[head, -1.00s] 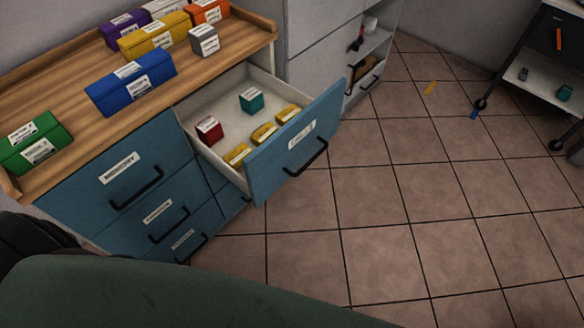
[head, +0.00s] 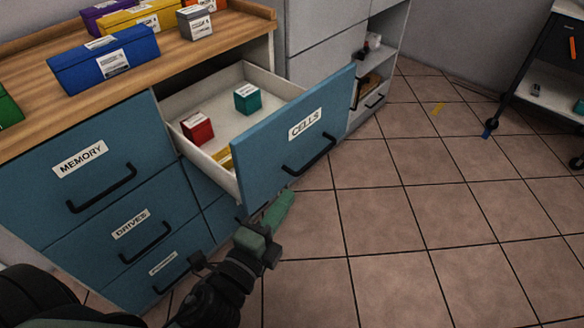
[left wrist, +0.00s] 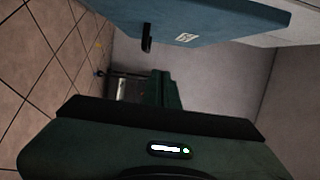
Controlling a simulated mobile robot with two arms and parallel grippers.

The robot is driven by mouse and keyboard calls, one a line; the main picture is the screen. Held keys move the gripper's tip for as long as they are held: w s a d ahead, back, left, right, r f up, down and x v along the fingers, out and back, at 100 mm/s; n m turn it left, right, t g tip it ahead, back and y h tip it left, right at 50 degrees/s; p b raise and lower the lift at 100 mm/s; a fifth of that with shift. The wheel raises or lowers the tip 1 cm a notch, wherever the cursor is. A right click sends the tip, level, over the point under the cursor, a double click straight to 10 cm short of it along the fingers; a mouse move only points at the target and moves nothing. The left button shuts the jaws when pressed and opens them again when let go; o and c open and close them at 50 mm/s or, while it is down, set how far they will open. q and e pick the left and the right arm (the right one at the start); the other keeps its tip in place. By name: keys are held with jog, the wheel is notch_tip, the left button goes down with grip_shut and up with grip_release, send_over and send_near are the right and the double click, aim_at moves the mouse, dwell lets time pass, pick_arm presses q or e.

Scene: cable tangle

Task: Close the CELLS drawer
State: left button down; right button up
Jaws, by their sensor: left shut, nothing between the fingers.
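The CELLS drawer (head: 262,168) is pulled out of the wooden-topped cabinet, with its blue front and black handle (head: 310,155) facing the lower right. Inside it are a red box (head: 197,128), a teal box (head: 247,98) and part of a yellow one (head: 223,156). My left gripper (head: 276,212) is shut and empty, just below the lower edge of the drawer front; I cannot tell whether it touches. In the left wrist view the drawer front (left wrist: 225,15) is at the top, and the gripper (left wrist: 165,90) points away beneath it. My right gripper is not in view.
The MEMORY drawer (head: 50,190) and DRIVES drawer (head: 110,240) are shut at the left. Boxes, including a blue one (head: 80,75), stand on the worktop (head: 215,42). An open shelf is behind, a cart (head: 545,95) at the far right.

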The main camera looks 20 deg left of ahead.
aim_at(291, 159)
pick_arm(q)
jog(key=w, duration=0.3)
jog(key=w+d, duration=0.1)
jog(key=w, duration=0.5)
jog(key=shift+w+d+r+p, duration=0.15)
jog(key=shift+w+d+p, duration=0.05)
jog(key=shift+w+p, duration=0.2)
jog(key=a, duration=0.1)
jog(key=w+a, duration=0.1)
jog(key=a, duration=0.1)
jog(key=shift+w+a, duration=0.35)
jog(key=shift+a, duration=0.1)
